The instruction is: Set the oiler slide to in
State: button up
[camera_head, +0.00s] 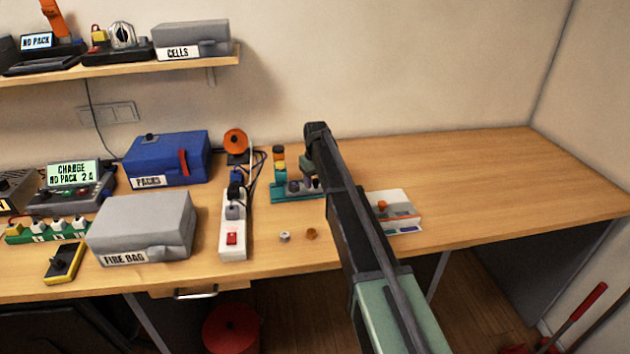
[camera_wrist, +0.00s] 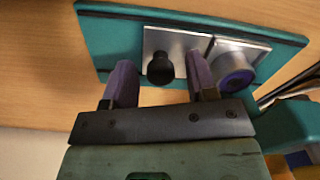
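A teal-based device (camera_head: 288,196) stands at the back middle of the table, partly hidden by my arm. In the wrist view its teal board (camera_wrist: 105,35) carries a metal plate (camera_wrist: 190,39) with a black knob (camera_wrist: 160,70), which looks like the oiler slide. A round silver part with a purple-blue face (camera_wrist: 236,82) sits right of the knob. My gripper (camera_wrist: 160,78) is open, its two purple fingers on either side of the black knob, with gaps visible. I see no slide markings, so its setting cannot be read. The fingertips are hard to make out in the head view.
A white power strip (camera_head: 233,237) with a red switch stands left of the device. Two small nut-like parts (camera_head: 285,236) lie in front. A white tray (camera_head: 398,208) lies right, partly behind my arm. A grey fire bag box (camera_head: 143,222) stands left. The table's right side is clear.

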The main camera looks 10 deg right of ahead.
aim_at(314, 180)
jog(key=shift+r, duration=0.1)
notch_tip(314, 180, up, 10)
jog(key=p, duration=1)
jog(key=shift+r+p, duration=0.25)
jog(key=shift+p, duration=0.1)
notch_tip(314, 180, down, 11)
jog(key=n+b, duration=0.5)
jog(key=n, duration=0.2)
jog(key=n+b, duration=0.6)
jog(key=n, duration=0.1)
jog(key=shift+s+d, duration=0.15)
jog(key=shift+r, duration=0.15)
jog(key=shift+c, duration=0.5)
